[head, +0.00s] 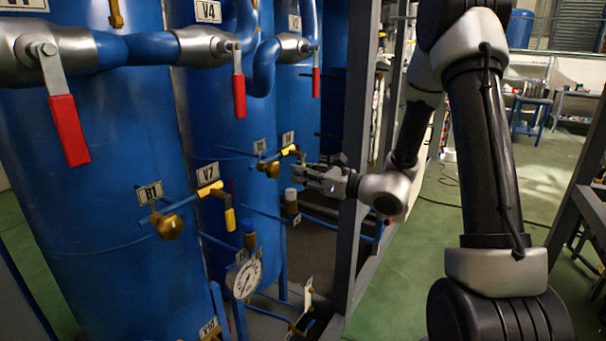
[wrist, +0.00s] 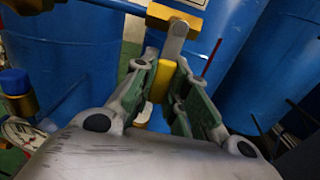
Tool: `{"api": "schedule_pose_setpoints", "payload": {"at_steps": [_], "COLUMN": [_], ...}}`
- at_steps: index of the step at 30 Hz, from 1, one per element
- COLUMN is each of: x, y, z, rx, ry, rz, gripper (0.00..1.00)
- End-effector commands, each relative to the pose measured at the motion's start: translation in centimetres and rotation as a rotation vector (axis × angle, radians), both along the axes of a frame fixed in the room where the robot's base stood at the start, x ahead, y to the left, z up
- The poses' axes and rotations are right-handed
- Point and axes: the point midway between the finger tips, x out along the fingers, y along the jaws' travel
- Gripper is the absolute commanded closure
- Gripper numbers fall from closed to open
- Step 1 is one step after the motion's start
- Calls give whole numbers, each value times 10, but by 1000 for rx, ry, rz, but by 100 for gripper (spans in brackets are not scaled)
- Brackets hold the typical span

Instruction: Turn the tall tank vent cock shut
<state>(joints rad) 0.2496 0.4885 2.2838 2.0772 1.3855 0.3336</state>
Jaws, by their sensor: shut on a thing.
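The vent cock with a yellow lever (head: 288,150) sits on a thin blue pipe by the farther blue tank in the head view. My gripper (head: 300,172) reaches it from the right, at the end of my extended arm. In the wrist view the cock's yellow body (wrist: 176,18) is at the top, with a grey stem coming down from it. My gripper (wrist: 168,72) is closed around the yellow grip (wrist: 162,80) of the lever, between its green-padded fingers. The lever's far end is partly hidden by the fingers.
Another yellow-handled cock marked V7 (head: 218,195) and a brass fitting marked B1 (head: 168,226) are nearer. A pressure gauge (head: 245,276) stands low. Red-handled valves (head: 68,130) hang above. A grey frame post (head: 352,230) stands close by my forearm. Green floor is open at right.

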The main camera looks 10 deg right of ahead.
Motion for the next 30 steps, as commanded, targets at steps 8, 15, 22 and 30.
{"api": "schedule_pose_setpoints", "payload": {"at_steps": [8,15,22,30], "x": [-1,-1,-1,-27], "y": [1,0,0,-29], "z": [-1,-1,0,-1], "rx": [4,3,2,3], "ry": [8,6,4,4], "rz": [2,1,1,-4], "gripper": [100,62,62,62]}}
